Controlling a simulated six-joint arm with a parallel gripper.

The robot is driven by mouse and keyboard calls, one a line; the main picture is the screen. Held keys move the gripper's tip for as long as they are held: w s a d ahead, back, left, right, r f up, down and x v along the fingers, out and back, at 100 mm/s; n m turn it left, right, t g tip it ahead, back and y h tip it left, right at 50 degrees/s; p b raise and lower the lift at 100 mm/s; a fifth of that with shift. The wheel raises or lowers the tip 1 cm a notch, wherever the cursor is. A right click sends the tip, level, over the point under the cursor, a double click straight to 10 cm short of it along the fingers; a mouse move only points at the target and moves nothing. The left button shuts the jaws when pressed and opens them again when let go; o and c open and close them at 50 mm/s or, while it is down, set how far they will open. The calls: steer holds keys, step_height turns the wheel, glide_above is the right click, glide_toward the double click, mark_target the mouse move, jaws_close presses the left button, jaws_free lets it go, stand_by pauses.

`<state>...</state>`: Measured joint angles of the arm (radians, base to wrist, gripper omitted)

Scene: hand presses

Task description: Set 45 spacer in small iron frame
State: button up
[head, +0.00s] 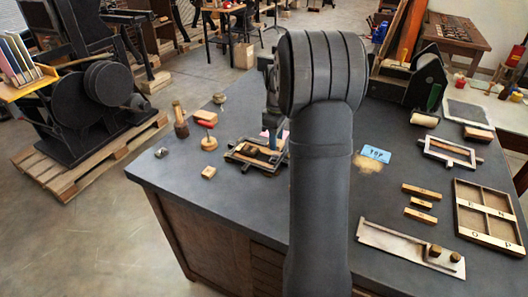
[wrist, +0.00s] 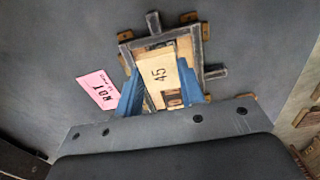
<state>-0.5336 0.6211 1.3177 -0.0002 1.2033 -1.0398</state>
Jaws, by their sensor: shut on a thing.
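The 45 spacer (wrist: 161,88) is a pale wooden block with a black "45" on its face. In the wrist view it lies between the two blue fingers of my gripper (wrist: 160,68), which is shut on it. The small iron frame (wrist: 198,46) is a grey metal rectangle with lugs, lying on the bench under the spacer. The frame also shows in the head view (head: 236,158), with my gripper (head: 271,138) above its right part. The spacer overlaps the frame's opening; I cannot tell whether it is inside or just above. My arm hides part of this area.
A pink card (wrist: 98,88) lies left of the frame in the wrist view. In the head view a brown bottle (head: 180,122), a red-topped block (head: 205,118) and small wooden pieces (head: 209,143) stand left of the frame. A blue card (head: 376,153) and a second frame (head: 449,151) lie right.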

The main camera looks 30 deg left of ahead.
glide_above(264, 159)
steer(key=f, duration=0.2)
steer(key=shift+w+a+f, duration=0.1)
steer(key=shift+w+f, duration=0.1)
steer(key=shift+f, duration=0.15)
step_height(264, 159, down, 4)
steer(key=shift+r, duration=0.1)
steer(key=shift+o, duration=0.2)
steer(key=shift+s+f, duration=0.2)
steer(key=shift+f, duration=0.65)
steer(key=o, duration=0.9)
step_height(264, 159, up, 14)
steer(key=shift+w+f, duration=0.2)
